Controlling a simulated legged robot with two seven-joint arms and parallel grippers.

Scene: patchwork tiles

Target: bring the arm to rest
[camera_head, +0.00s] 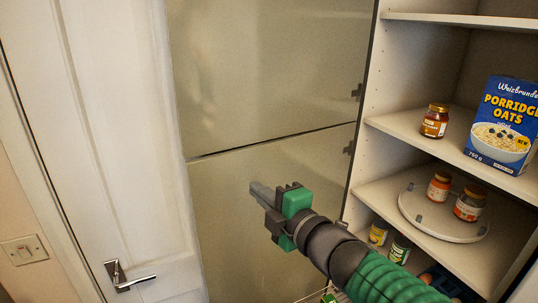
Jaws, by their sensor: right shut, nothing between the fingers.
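My right gripper (262,195) is in the middle of the head view, at the end of my green and black right arm, which comes in from the lower right. Its fingers are shut with nothing between them. They point left, in front of a greenish-beige cabinet door panel (270,70). The gripper appears apart from the shelves and holds nothing. My left gripper is not in the picture.
An open cupboard at right has a shelf (400,128) with a jar (434,121) and a porridge oats box (505,120). Below, a round turntable (425,212) carries two jars. More jars (378,233) stand lower, partly behind my arm. A white door (110,130) with a handle (125,277) is at left.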

